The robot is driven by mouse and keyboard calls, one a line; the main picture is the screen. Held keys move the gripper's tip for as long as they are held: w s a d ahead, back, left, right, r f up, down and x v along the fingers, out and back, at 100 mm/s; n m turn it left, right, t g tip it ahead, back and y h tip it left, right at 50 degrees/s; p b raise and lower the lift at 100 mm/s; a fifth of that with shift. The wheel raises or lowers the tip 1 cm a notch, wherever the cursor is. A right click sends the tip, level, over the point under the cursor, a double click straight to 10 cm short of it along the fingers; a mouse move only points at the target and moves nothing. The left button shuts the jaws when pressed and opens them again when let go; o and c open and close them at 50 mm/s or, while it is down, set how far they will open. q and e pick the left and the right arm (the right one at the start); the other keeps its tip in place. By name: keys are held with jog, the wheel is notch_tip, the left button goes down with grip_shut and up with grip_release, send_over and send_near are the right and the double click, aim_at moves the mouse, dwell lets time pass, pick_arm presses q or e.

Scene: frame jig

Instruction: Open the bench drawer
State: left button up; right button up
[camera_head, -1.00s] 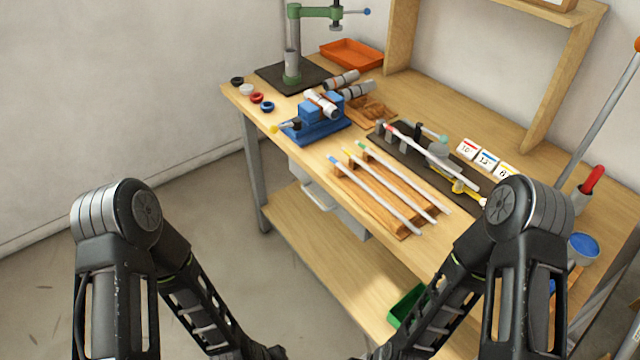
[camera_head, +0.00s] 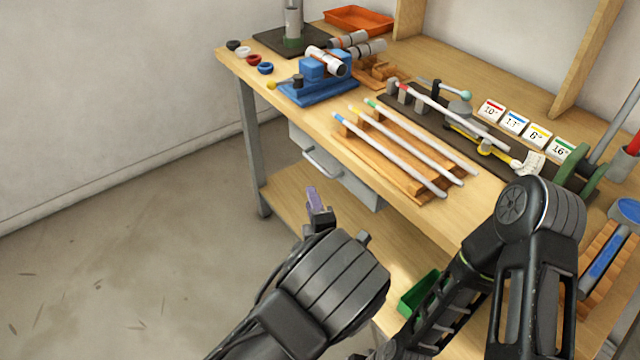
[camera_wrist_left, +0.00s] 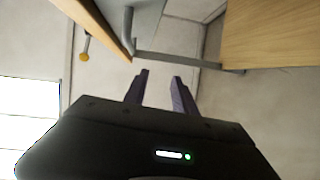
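The bench drawer (camera_head: 352,186) is a light grey box under the workbench top, with a bar handle (camera_head: 322,166) on its front. The drawer looks shut. My left gripper (camera_head: 316,197) is in front of and below the drawer, apart from the handle. In the left wrist view its two fingers (camera_wrist_left: 160,82) stand apart with nothing between them. In that view the grey drawer front and handle (camera_wrist_left: 128,28) are at the top, beyond the fingers. My right arm shows at the right of the head view, but its gripper is not visible.
The wooden workbench top (camera_head: 300,118) carries a blue vise (camera_head: 320,85), a rack of rods (camera_head: 400,150) and number cards. A lower shelf (camera_head: 290,205) lies under the drawer, with a green bin (camera_head: 420,292). Floor to the left is clear.

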aim_at(320, 167)
pick_arm(q)
jog(key=d+r+n+t, duration=0.1)
jog(key=d+r, duration=0.1)
jog(key=d+r+n, duration=0.1)
jog(key=r, duration=0.1)
jog(key=shift+s+d+r+n+t+y, duration=0.1)
jog(key=shift+d+r+n+t+y, duration=0.2)
jog(key=shift+d+t, duration=0.1)
jog(key=shift+a, duration=0.1)
jog(key=x, duration=0.7)
jog(key=shift+w, duration=0.4)
grip_shut()
dwell(0.8)
